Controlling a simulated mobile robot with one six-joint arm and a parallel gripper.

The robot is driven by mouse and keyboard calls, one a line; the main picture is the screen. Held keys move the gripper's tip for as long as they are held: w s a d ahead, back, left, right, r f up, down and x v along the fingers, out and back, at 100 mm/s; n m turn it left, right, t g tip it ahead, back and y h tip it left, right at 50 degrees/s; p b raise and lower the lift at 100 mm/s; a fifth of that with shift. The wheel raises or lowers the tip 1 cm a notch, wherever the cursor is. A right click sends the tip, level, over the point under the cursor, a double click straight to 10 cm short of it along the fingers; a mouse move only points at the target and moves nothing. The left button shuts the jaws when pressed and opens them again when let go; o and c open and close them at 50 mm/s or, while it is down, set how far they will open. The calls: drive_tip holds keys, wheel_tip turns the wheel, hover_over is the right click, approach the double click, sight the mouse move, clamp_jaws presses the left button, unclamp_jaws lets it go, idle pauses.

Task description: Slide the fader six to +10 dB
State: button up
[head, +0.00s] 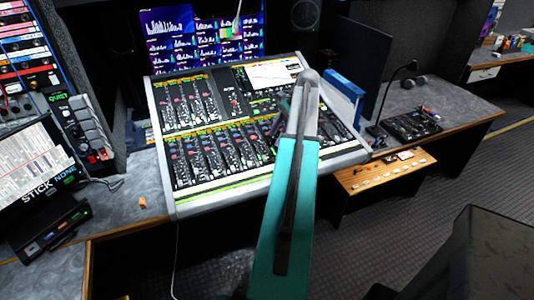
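The mixing console (240,193) stands on the desk in the middle of the head view, with an upper and a lower bank of dark fader strips. The lower fader bank (215,158) runs across its front half. Fader numbers, dB marks and cap positions are too small to read, so I cannot pick out fader six for sure. My teal arm reaches over the right part of the console and hides several strips there. My gripper (277,125) shows as a small dark shape left of the arm, over the console. Its fingers and any contact with a fader are unclear.
A screen with graphs (205,35) stands behind the console. A blue panel (343,84) and a dark monitor (357,55) are at its right. A black keypad (410,125) lies on the right desk. A small orange block (142,203) lies on the left desk.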

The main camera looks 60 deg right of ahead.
sight(265, 157)
drive_tip(key=shift+p+x, duration=1.1)
drive_tip(key=shift+x, duration=4.05)
clamp_jaws()
